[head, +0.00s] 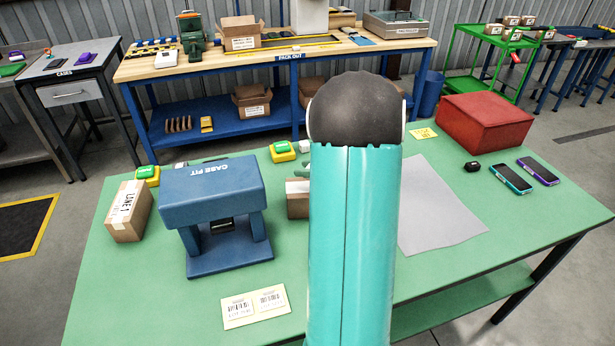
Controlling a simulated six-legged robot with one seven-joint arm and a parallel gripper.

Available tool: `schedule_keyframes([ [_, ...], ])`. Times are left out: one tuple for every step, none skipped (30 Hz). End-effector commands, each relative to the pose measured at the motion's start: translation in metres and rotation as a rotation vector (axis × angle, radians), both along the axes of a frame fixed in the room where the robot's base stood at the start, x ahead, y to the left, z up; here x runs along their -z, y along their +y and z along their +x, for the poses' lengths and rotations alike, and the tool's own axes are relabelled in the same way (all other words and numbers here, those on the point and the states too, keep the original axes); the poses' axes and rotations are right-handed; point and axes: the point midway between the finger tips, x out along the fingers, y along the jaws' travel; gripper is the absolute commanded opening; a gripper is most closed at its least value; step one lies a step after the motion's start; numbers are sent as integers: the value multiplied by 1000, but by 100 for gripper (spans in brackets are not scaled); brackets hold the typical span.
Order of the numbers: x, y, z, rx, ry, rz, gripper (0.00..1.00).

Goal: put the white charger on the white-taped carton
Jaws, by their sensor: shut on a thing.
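A brown carton (297,205) with a white strip along its upper part stands on the green table, just right of the blue press. My teal arm hides its right side. A small white block (304,146) shows at the table's back edge beside a yellow-green box; I cannot tell whether it is the white charger. No other likely charger shows.
The blue CASE FIT press (213,215) stands on the green table (130,290), with a tilted LINE 1 carton (128,210) to its left. The front right is clear.

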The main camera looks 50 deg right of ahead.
Motion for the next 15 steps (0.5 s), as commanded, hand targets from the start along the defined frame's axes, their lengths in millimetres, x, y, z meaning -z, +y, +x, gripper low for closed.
schedule_keyframes([
  [7, 0, 2, 0, 2, 2, 7],
  [12, 0, 1, 0, 2, 3, 7],
  [18, 0, 1, 1, 2, 4, 7],
  [23, 0, 1, 0, 2, 3, 7],
  [27, 0, 1, 0, 3, 2, 7],
  [30, -1, 1, 1, 2, 2, 7],
  [31, -1, 1, 1, 0, 1, 7],
  [32, -1, 1, 1, -1, 0, 7],
  [31, -1, 1, 1, -1, -1, 7],
  [31, -1, 1, 1, -1, -1, 7],
  [31, -1, 1, 1, -1, -1, 7],
  [31, -1, 1, 1, -1, -1, 7],
  [31, -1, 1, 1, -1, -1, 7],
  [31, -1, 1, 1, -1, -1, 7],
  [32, 0, 1, 1, -1, 0, 7],
])
